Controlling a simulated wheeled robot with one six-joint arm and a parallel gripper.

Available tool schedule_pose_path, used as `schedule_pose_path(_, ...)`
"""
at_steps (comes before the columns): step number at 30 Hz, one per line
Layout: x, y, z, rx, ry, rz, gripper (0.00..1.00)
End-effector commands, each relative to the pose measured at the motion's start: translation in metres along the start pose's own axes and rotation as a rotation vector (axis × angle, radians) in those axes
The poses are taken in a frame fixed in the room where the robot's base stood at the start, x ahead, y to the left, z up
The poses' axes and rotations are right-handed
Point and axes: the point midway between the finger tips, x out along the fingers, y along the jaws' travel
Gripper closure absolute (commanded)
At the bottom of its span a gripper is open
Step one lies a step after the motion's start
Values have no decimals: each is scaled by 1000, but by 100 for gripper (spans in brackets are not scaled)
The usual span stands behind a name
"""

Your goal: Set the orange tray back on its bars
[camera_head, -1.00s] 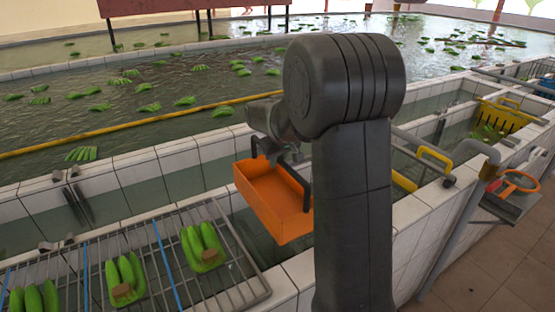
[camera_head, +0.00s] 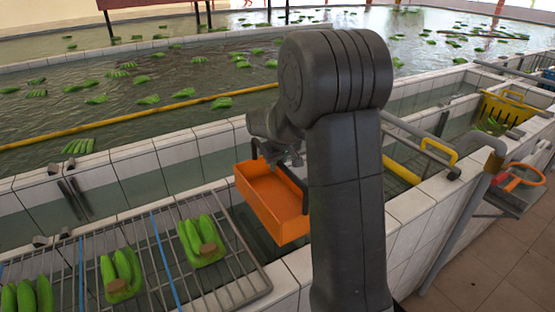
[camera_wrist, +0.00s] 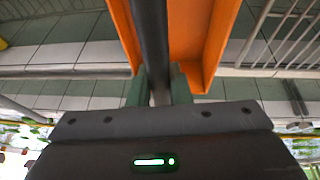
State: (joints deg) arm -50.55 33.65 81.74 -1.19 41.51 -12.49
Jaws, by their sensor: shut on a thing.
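The orange tray (camera_head: 268,203) hangs in the air over the tiled trough, to the left of my arm in the head view. It has a dark handle (camera_wrist: 150,40) arching over it. My gripper (camera_wrist: 157,88) is shut on this handle in the wrist view, with the orange tray walls (camera_wrist: 197,45) beyond it. In the head view my gripper (camera_head: 284,160) sits at the tray's upper side, and my arm hides the tray's right end. The tray looks slightly tilted. I cannot tell which bars belong to it.
A metal rack (camera_head: 232,275) with green banana bunches (camera_head: 198,238) lies at lower left, close to the tray. Tiled walls (camera_head: 150,166) border the trough. Yellow-handled bars (camera_head: 437,152) and a yellow basket (camera_head: 505,110) are at right. An orange ring (camera_head: 525,175) lies on a side shelf.

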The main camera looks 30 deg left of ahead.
Motion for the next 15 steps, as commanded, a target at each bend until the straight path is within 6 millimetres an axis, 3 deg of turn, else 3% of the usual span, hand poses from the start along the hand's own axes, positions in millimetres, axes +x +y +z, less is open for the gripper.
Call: schedule_pose_path(15, 45, -5, 18, 0, 2, 1, 100)
